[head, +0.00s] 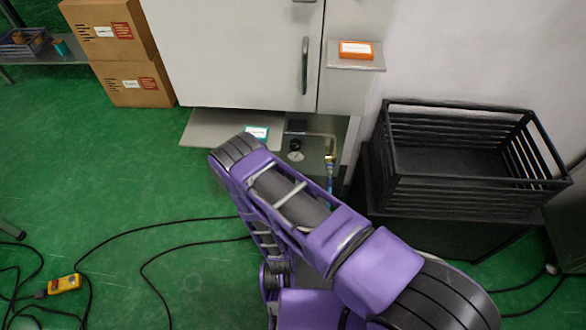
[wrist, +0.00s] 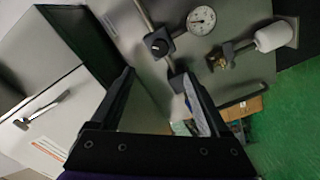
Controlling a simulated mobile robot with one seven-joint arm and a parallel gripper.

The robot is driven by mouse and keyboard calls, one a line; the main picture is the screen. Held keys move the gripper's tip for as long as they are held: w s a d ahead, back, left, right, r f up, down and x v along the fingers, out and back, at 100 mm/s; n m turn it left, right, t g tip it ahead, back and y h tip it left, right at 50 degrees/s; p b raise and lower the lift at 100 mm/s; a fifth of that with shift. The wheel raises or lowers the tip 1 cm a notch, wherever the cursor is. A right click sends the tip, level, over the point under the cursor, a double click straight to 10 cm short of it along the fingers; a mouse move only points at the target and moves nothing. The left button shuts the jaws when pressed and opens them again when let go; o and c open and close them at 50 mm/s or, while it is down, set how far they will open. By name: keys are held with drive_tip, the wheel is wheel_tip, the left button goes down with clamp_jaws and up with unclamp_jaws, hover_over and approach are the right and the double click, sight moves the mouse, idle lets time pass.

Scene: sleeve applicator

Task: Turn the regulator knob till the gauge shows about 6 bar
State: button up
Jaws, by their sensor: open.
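The round white-faced gauge (head: 296,156) sits low under the cabinet in the head view, with a black knob (head: 295,145) just behind it. In the wrist view the gauge (wrist: 201,20) is near the top, and its reading is too small to tell. A dark block with a round black knob (wrist: 158,45) is left of and below it, on a grey pipe. My gripper (wrist: 158,76) is open, its two fingers apart with nothing held between them. The knob appears beyond the fingertips, not touched. The head view shows my arm, but not clearly my gripper.
A brass fitting (wrist: 218,62) and a white cylinder (wrist: 275,37) stand to the gauge's right. The white cabinet (head: 240,50) overhangs the gauge. A black crate (head: 455,190) is at right. Cables and a yellow box (head: 65,284) lie on the open green floor.

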drive_tip(key=shift+s, duration=1.55)
